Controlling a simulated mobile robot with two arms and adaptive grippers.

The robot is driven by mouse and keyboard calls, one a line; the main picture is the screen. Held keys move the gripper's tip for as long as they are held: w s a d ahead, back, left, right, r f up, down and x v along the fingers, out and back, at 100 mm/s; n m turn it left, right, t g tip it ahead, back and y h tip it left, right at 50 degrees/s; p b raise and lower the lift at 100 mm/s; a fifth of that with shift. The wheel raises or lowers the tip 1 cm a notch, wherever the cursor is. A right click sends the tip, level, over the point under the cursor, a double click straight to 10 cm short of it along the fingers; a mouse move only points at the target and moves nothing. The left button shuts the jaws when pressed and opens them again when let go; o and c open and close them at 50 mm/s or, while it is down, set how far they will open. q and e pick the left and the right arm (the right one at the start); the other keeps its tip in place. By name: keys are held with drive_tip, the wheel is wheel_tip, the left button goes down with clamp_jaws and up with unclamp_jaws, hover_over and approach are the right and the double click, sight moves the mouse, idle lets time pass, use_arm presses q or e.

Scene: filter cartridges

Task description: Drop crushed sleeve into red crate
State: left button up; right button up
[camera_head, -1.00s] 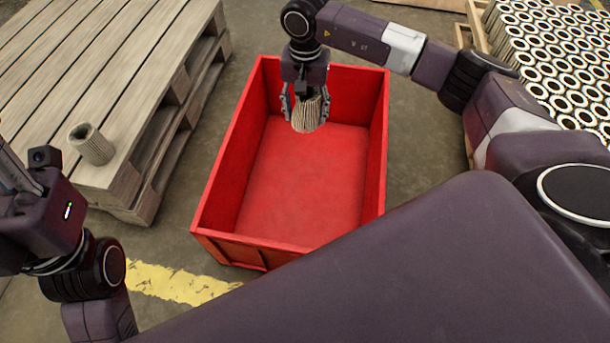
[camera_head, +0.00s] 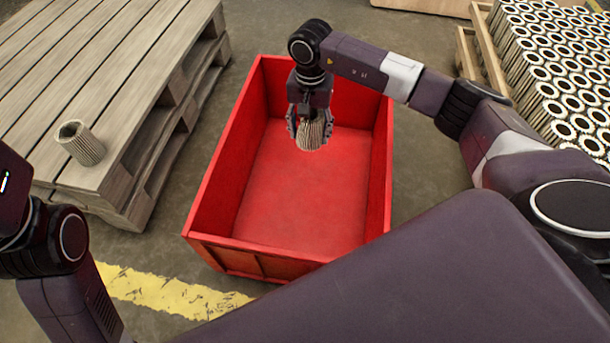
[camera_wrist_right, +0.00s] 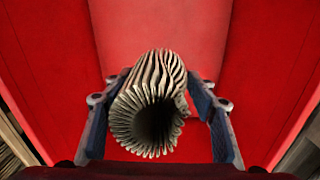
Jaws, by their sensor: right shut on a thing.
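The crushed sleeve (camera_head: 314,133) is a pale pleated tube held by my right gripper (camera_head: 309,130). It hangs inside the outline of the red crate (camera_head: 215,197), over the crate's back half. In the right wrist view the sleeve (camera_wrist_right: 150,105) shows its open round end and bent pleats on its upper right, between the two fingers, with the red crate (camera_wrist_right: 60,60) behind it. The right gripper is shut on the sleeve. The crate's visible floor is empty. My left arm shows at the left edge, but its gripper jaws are out of the picture.
Another pleated sleeve (camera_head: 80,143) stands on the wooden pallet (camera_head: 90,80) at the left. Many filter cartridges (camera_head: 555,60) stand in rows on a pallet at the right. A yellow floor line (camera_head: 165,292) runs in front of the crate.

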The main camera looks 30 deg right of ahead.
drive_tip(key=o, duration=1.2)
drive_tip(key=shift+r, duration=0.1)
wheel_tip(320, 180, up, 12)
drive_tip(key=shift+f, duration=0.1)
